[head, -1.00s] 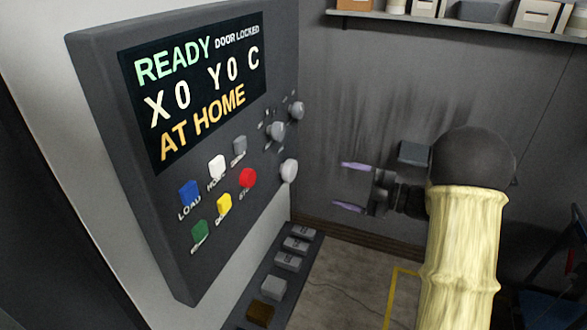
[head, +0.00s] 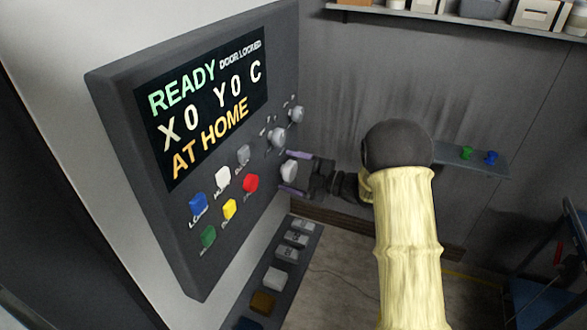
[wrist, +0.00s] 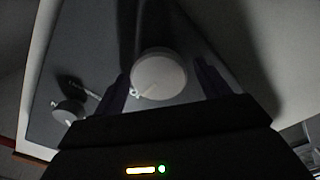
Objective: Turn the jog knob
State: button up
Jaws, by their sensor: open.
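A control panel (head: 190,235) stands at the left with three pale round knobs on its right side. The lowest, largest-looking knob (head: 289,172) has my gripper (head: 285,171) around it; its label is not readable, so I cannot tell by name that it is the jog knob. My gripper is open, one purple finger above this knob and one below in the head view. In the wrist view the round knob face (wrist: 159,75) sits between the two fingers, with contact not clear. The other knobs are the middle knob (head: 277,138) and the top knob (head: 297,114).
The panel screen (head: 205,105) reads READY, DOOR LOCKED, X0 Y0 C, AT HOME. Coloured buttons, including a red one (head: 251,183), lie left of the knobs. A row of keys (head: 276,278) runs below. A wall shelf (head: 484,160) with small green and blue items is at right.

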jog(key=shift+d, duration=0.1)
jog(key=c, duration=1)
jog(key=shift+o, duration=0.2)
jog(key=shift+f, duration=0.1)
jog(key=shift+m, duration=0.5)
